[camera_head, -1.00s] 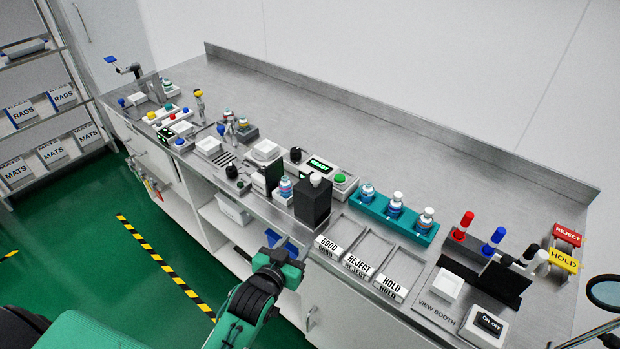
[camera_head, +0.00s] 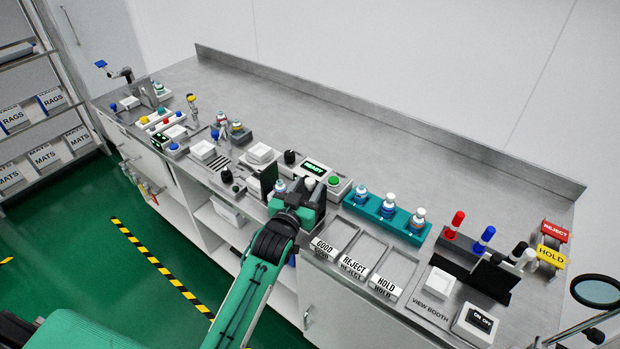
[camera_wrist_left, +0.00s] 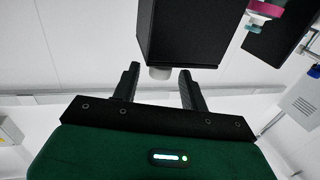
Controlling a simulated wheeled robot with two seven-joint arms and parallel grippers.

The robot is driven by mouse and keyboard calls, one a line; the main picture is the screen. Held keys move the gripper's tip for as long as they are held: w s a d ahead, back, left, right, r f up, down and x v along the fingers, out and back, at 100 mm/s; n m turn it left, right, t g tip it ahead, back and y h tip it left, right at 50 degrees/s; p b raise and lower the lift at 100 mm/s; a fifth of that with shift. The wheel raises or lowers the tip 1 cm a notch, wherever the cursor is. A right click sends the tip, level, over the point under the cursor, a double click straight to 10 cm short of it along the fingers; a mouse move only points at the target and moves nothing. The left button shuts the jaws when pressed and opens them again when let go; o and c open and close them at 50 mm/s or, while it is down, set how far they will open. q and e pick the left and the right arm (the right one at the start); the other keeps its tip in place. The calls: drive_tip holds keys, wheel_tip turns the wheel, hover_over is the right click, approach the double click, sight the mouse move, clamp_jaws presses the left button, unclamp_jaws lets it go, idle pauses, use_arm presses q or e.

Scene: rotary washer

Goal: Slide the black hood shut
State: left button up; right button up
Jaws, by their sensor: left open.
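The black hood (camera_wrist_left: 195,30) is a dark box that fills the upper middle of the left wrist view. Its white knob (camera_wrist_left: 160,72) sits between the two fingers of my left gripper (camera_wrist_left: 158,82), which is open; I cannot tell whether a finger touches the knob. In the head view my left gripper (camera_head: 303,196) is over the hood and hides most of it, with a white top (camera_head: 309,184) showing. A vial (camera_head: 280,186) stands just left of the gripper, beside a black panel (camera_head: 264,181). My right gripper is out of view.
A lit READY display (camera_head: 314,168) and green button (camera_head: 334,181) are behind the gripper. A teal rack (camera_head: 375,208) of vials is to the right. GOOD, REJECT and HOLD trays (camera_head: 354,262) line the front edge. The back of the steel counter (camera_head: 330,120) is clear.

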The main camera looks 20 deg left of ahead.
use_arm(q)
drive_tip(key=shift+w, duration=1)
drive_tip(key=shift+w+d, duration=0.1)
drive_tip(key=shift+w, duration=0.2)
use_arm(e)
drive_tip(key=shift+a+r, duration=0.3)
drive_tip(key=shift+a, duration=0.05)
use_arm(q)
drive_tip(key=shift+c, duration=0.4)
clamp_jaws()
drive_tip(key=shift+a, duration=0.2)
hover_over(281, 182)
drive_tip(key=shift+d, duration=0.1)
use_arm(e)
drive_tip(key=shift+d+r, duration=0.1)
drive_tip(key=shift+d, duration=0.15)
use_arm(q)
drive_tip(key=shift+r, duration=0.1)
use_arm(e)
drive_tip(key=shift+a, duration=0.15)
